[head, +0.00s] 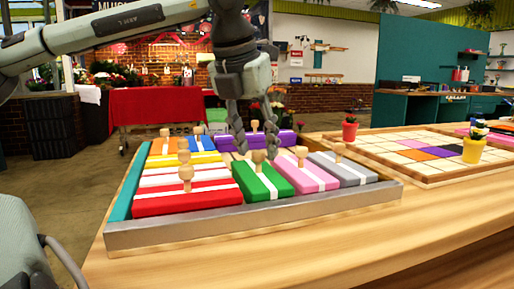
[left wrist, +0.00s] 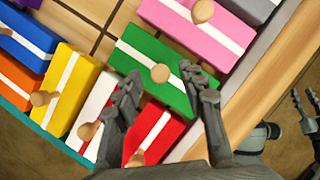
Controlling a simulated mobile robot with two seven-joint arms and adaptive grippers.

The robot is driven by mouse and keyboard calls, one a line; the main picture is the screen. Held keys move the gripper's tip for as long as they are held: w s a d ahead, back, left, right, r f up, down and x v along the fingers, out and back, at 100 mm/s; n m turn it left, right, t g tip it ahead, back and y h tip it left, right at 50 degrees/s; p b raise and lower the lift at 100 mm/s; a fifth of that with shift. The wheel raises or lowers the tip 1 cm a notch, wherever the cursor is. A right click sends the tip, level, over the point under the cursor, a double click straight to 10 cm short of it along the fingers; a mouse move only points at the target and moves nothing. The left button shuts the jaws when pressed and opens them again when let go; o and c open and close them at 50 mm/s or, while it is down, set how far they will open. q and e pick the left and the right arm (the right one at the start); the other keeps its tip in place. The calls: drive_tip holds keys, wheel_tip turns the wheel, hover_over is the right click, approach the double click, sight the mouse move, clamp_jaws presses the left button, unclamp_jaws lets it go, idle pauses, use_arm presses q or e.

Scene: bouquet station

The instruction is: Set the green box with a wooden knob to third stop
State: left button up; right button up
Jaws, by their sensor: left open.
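The green box (head: 272,187) with a white stripe and a wooden knob (head: 259,157) lies in the tray, between a red box and a pink box. In the left wrist view the green box (left wrist: 134,50) and its round knob (left wrist: 160,73) show from above. My left gripper (head: 256,150) is open right over the green box. In the left wrist view its fingertips (left wrist: 162,77) are spread to either side of the knob; I cannot tell whether they touch it. A dark shape at the wrist view's right edge may be my right gripper (left wrist: 306,112), partly cut off.
The tray (head: 240,227) has a grey front wall and also holds red, yellow, orange, blue, purple, pink box (head: 305,176) and grey box (head: 346,170) pieces with knobs. Bare tray floor (left wrist: 92,32) shows behind the green box. A tile grid board (head: 400,143) with flowerpots stands right.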

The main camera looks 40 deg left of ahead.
use_arm(q)
drive_tip(key=shift+w+f, duration=0.2)
drive_tip(key=shift+f, duration=0.2)
drive_tip(key=shift+c, duration=0.5)
clamp_jaws()
